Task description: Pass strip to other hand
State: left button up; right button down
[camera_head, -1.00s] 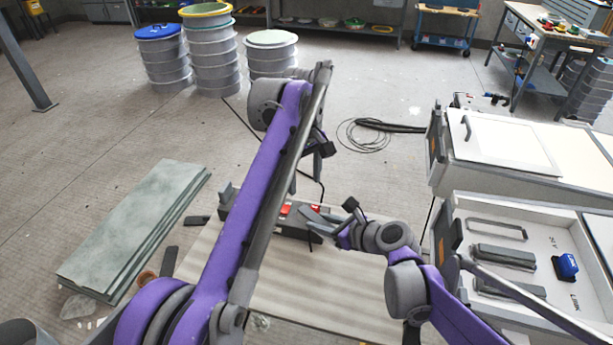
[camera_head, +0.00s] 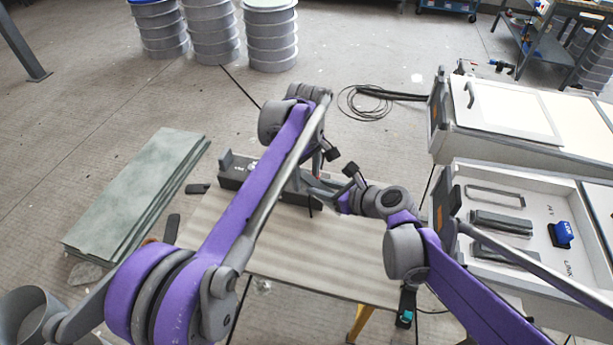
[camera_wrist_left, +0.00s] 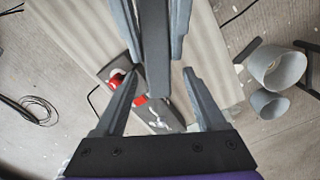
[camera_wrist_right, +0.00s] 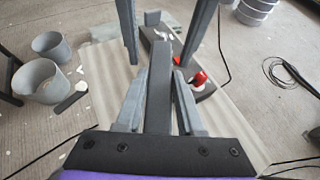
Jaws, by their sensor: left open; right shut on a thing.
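The strip is a flat dark grey bar. In the right wrist view the strip (camera_wrist_right: 159,85) runs from between my right fingers towards my left gripper. My right gripper (camera_wrist_right: 160,71) is shut on it. In the left wrist view the strip's near end (camera_wrist_left: 157,80) lies between my open left fingers (camera_wrist_left: 160,73), with a gap on both sides. In the head view my left gripper (camera_head: 322,163) and right gripper (camera_head: 322,190) face each other closely above the board; the strip is hard to make out there.
Below is a pale ribbed board (camera_head: 310,255) with a dark grey block (camera_head: 238,170) at its far side, bearing red parts (camera_wrist_right: 198,79). Greenish slabs (camera_head: 140,195) lie at left. A white cabinet with an open tray (camera_head: 510,195) stands at right. Drums (camera_head: 270,35) stand behind.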

pick_arm(q)
jog(key=shift+f, duration=0.4)
jog(key=shift+c, duration=0.3)
grip_shut()
pick_arm(e)
jog(key=shift+c, duration=2.2)
grip_release()
